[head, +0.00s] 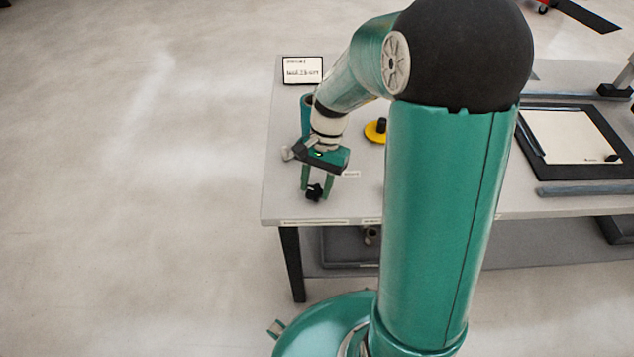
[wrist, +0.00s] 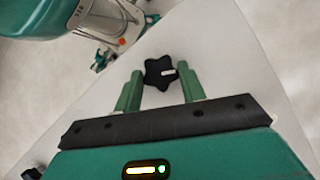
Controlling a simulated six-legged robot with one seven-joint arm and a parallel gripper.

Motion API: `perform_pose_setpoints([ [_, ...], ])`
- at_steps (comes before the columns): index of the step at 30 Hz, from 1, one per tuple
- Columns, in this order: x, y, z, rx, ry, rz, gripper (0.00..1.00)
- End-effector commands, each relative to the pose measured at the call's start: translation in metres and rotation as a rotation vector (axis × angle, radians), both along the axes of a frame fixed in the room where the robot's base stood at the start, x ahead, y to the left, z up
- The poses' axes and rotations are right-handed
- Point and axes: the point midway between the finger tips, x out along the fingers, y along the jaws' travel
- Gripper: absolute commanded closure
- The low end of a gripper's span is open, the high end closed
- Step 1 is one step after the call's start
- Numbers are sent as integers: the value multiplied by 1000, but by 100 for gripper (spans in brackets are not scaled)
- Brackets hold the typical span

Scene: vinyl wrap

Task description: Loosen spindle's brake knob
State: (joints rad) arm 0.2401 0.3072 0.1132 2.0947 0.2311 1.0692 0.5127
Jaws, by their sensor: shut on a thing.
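The brake knob (head: 314,192) is a small black lobed star knob near the front left corner of the table. In the wrist view the knob (wrist: 158,75) sits between the two green fingertips and has a small white mark on it. My gripper (head: 315,197) points down over the table and is shut on the knob. Its fingers (wrist: 160,70) show on either side of the knob in the wrist view. A green upright cylinder (head: 306,102) shows behind my wrist, partly hidden; I cannot tell whether it belongs to the spindle.
The grey table (head: 283,205) has its left and front edges close to my gripper. A small sign (head: 302,70) stands at the back left. A yellow disc with a black top (head: 375,131) lies behind my arm. A black-framed board (head: 575,137) lies on the right.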

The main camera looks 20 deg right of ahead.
Motion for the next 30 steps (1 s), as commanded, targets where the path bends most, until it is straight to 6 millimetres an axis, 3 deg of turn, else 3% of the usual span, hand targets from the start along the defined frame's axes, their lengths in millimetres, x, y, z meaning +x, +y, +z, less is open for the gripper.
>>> perform_pose_setpoints([
  [21, 3, 6, 0, -1, -1, 678, 83],
  [30, 3, 7, 0, -2, -2, 893, 83],
])
